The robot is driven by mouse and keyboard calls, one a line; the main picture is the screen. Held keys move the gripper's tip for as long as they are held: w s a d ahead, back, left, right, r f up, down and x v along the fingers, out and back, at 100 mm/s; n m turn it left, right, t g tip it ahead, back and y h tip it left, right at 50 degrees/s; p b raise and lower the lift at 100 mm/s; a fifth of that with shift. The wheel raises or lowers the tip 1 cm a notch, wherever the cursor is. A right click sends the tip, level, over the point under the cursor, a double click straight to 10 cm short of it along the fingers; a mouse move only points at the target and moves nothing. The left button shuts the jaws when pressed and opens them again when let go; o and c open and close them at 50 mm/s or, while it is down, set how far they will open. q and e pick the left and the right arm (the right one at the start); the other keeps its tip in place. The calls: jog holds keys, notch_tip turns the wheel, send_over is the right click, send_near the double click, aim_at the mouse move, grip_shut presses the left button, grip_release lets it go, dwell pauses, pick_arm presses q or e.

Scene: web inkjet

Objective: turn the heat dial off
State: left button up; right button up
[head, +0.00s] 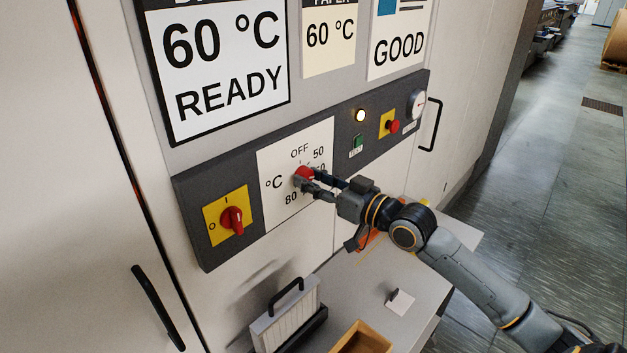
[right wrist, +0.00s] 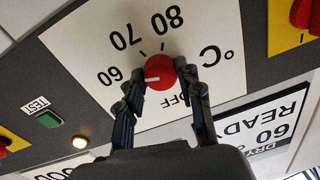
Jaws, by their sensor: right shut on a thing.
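The heat dial is a red round knob (head: 304,173) on a white scale plate (head: 275,209) marked OFF, 50, 80 and °C. In the right wrist view the picture is turned over, and the knob (right wrist: 160,67) shows a white pointer line towards the 60 side, away from OFF. The 50 mark is hidden there by a finger. My right gripper (head: 305,179) is shut on the knob, one finger on each side, as the right wrist view (right wrist: 160,76) also shows. My left gripper is not in view.
A red rotary switch (head: 233,219) on a yellow plate is left of the dial. A yellow lamp (head: 361,115), green TEST button (head: 357,141), red button (head: 393,126) and gauge (head: 417,104) are to the right. Below, a ledge holds a handled filter-like box (head: 285,318) and a wooden tray (head: 362,340).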

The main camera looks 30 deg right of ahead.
jog(key=n, duration=0.4)
jog(key=shift+b, duration=0.3)
jog(key=n, duration=0.6)
jog(key=shift+r+h, duration=0.2)
jog(key=shift+h, duration=0.2)
jog(key=n, duration=0.5)
jog(key=shift+p, duration=0.35)
jog(key=n, duration=0.5)
jog(key=shift+h, duration=0.4)
jog(key=shift+n, duration=0.4)
jog(key=o, duration=1.2)
jog(key=shift+a, duration=0.1)
